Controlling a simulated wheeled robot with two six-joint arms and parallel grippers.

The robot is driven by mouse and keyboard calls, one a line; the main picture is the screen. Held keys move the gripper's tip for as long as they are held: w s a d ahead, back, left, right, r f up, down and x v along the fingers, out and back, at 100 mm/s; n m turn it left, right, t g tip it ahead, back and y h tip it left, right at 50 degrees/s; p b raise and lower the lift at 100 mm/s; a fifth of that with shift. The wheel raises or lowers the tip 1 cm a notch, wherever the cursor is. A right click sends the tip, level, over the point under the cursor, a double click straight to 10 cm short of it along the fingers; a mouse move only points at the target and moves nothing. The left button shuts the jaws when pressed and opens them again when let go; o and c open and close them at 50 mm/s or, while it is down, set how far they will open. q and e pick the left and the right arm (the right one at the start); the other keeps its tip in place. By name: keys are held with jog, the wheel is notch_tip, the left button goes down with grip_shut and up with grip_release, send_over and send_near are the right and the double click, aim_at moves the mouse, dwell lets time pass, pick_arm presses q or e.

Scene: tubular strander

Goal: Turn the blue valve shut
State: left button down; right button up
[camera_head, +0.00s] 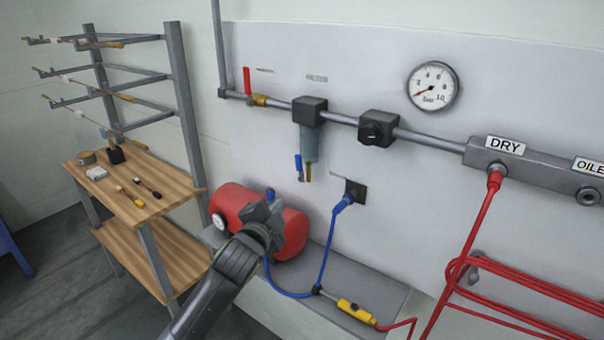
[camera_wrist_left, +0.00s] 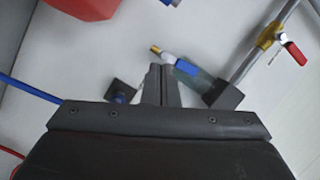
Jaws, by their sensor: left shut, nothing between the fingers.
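A small blue valve lever (camera_head: 298,167) hangs straight down beside a brass outlet (camera_head: 308,173) under the grey-blue filter bowl (camera_head: 310,143). In the left wrist view the blue lever (camera_wrist_left: 187,68) lies just right of my fingertips, with the brass end to its upper left. My left gripper (camera_head: 272,212) is shut and empty. In the head view it is below and left of the lever, in front of the red tank, and appears apart from the lever. In the left wrist view my shut fingers (camera_wrist_left: 161,80) point toward the wall; their depth to it is unclear. My right gripper is out of view.
A red-handled valve (camera_head: 247,82) sits on the pipe above left. The red tank (camera_head: 228,210) with a blue piece on top stands on a ledge. A blue hose (camera_head: 325,255) hangs from a black wall socket (camera_head: 356,190). A wooden bench (camera_head: 130,190) stands left.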

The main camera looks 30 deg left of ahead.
aim_at(300, 169)
pick_arm(q)
jog(key=d+r+m+h, duration=0.1)
jog(key=d+r+m, duration=0.4)
jog(key=d+r, duration=0.1)
jog(key=shift+t, duration=0.4)
jog(key=w+a+p, duration=0.1)
jog(key=w, duration=0.2)
jog(key=w+a+p, duration=0.1)
jog(key=w, duration=0.2)
jog(key=w+a+p, duration=0.1)
jog(key=w+a, duration=0.1)
jog(key=w, duration=0.2)
jog(key=shift+r, duration=0.15)
jog(key=shift+s+a, duration=0.1)
jog(key=shift+a, duration=0.2)
jog(key=shift+d, duration=0.15)
